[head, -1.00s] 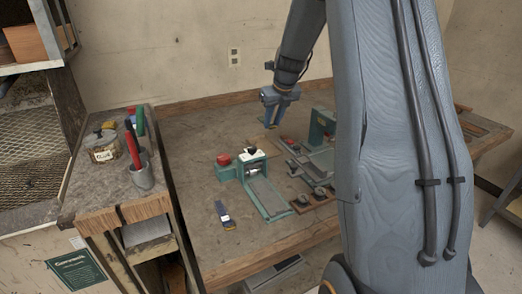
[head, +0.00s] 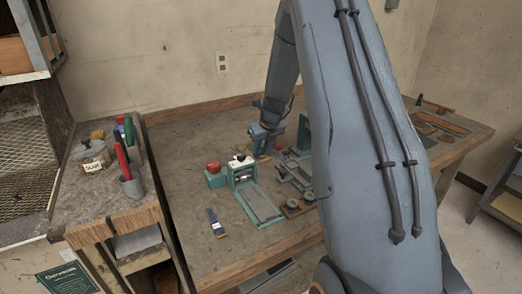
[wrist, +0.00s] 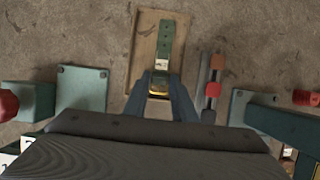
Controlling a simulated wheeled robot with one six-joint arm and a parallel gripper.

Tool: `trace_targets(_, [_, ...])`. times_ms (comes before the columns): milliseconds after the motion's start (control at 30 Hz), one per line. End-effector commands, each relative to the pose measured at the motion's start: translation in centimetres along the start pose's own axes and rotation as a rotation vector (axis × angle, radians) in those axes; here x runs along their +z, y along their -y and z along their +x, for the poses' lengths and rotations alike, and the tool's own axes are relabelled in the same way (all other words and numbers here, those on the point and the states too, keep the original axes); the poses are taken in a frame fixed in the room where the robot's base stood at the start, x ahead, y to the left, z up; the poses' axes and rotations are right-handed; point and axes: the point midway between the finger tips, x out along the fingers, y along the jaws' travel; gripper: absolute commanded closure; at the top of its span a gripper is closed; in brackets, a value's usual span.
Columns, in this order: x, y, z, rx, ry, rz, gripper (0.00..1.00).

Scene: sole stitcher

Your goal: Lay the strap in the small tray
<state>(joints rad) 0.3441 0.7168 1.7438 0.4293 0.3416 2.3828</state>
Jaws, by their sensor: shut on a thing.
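My gripper (wrist: 160,84) is shut on one end of a green strap (wrist: 166,40) with a row of holes, a pale band and a yellowish end. The strap points away from my fingers and, in the wrist view, overlaps a small shallow wooden tray (wrist: 142,57). I cannot tell whether the strap touches the tray floor or hangs above it. In the head view my gripper (head: 262,153) is low over the back of the workbench, behind the green machine. The strap and tray cannot be made out there.
A green machine (head: 241,174) with a red knob stands before my gripper. A blue and yellow strip (head: 215,222) lies front left on the workbench (head: 190,180). Grey and red tools (wrist: 213,82) lie right of the tray.

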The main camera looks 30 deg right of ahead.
Motion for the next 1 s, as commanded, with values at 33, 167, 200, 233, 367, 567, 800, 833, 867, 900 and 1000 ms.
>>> trace_targets(33, [0.0,0.0,0.0,0.000,0.000,0.000,0.97])
trace_targets(167, [-0.1,0.0,0.1,0.000,-0.001,0.000,0.97])
trace_targets(200, [-0.1,0.0,0.2,0.000,0.000,0.000,0.72])
trace_targets(233, [-0.1,0.0,0.2,0.000,0.000,0.000,0.68])
trace_targets(367, [-0.1,0.0,0.1,0.000,0.000,0.000,0.68])
trace_targets(567, [0.0,0.0,-0.1,0.000,0.000,0.000,0.68])
trace_targets(800, [0.1,0.1,-2.6,-0.001,0.003,-0.001,0.68])
trace_targets(833, [0.1,0.1,-3.2,-0.001,0.003,-0.001,0.68])
trace_targets(867, [0.1,0.1,-3.7,-0.001,0.003,0.000,0.68])
trace_targets(900, [0.2,0.1,-4.5,-0.001,0.004,0.000,0.68])
trace_targets(1000, [0.1,0.0,-6.4,0.000,0.003,-0.001,0.68])
